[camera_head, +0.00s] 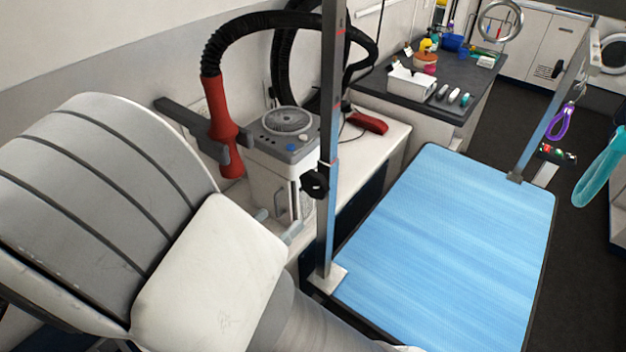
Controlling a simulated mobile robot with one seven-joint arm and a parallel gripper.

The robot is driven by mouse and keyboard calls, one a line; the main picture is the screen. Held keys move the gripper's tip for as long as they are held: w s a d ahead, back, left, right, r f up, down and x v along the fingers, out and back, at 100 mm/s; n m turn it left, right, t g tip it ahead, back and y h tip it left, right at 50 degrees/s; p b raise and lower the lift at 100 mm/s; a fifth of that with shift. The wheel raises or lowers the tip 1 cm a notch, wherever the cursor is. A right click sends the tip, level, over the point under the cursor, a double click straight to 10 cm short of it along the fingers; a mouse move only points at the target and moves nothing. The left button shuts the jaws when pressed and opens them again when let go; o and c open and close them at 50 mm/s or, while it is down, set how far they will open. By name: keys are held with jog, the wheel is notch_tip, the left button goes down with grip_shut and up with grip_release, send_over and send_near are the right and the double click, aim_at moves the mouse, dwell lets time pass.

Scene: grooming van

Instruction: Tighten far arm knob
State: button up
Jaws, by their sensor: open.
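The far arm (543,121) is a slanted grey-blue post at the far right corner of the blue grooming table (440,240). A small black knob (557,69) shows at its left side, seen against the white cabinets; I cannot tell how tight it is. The near arm (329,120) is an upright grey post with red marks at the table's left edge, with a larger black knob (315,183) on its left side. My arm fills the lower left, but my gripper is not in view.
A dryer (284,160) with a black hose and red nozzle (226,125) stands on the white counter at left. A dark counter (470,75) holds bottles and tools. A purple loop (560,124) and a teal loop (597,170) hang at right. The table top is bare.

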aim_at(312, 190)
jog(key=p+x, duration=0.1)
jog(key=x, duration=1)
jog(key=shift+w+d, duration=0.25)
jog(key=shift+c, duration=0.3)
jog(key=c, duration=1.2)
